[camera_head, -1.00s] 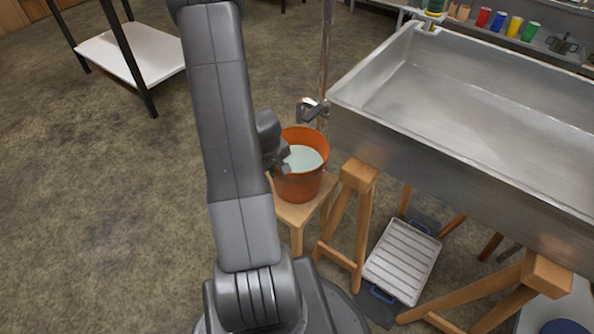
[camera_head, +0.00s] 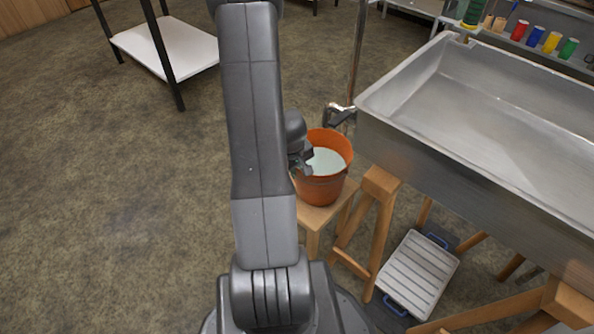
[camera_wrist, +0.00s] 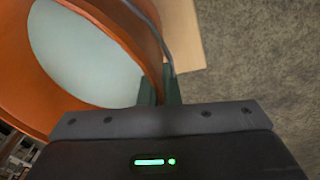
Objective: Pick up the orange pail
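The orange pail (camera_head: 322,188) stands upright on a small wooden stool (camera_head: 318,218), below the spout at the corner of the metal evaporator pan. Its inside shows a flat pale surface. My gripper (camera_head: 303,160) is at the left side of the pail's rim, partly hidden by my arm. In the wrist view, the pail (camera_wrist: 115,22) fills the upper left, with a thin grey handle along its rim. The two dark fingers of my gripper (camera_wrist: 160,91) are close together, with the pail's rim between them. The fingertips' lower ends are hidden.
The evaporator pan (camera_head: 480,130) on wooden trestle legs (camera_head: 372,225) stands close on the right. A ribbed tray (camera_head: 418,272) lies beneath it. A white-shelved rack (camera_head: 180,48) stands at the back left. The floor on the left is clear.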

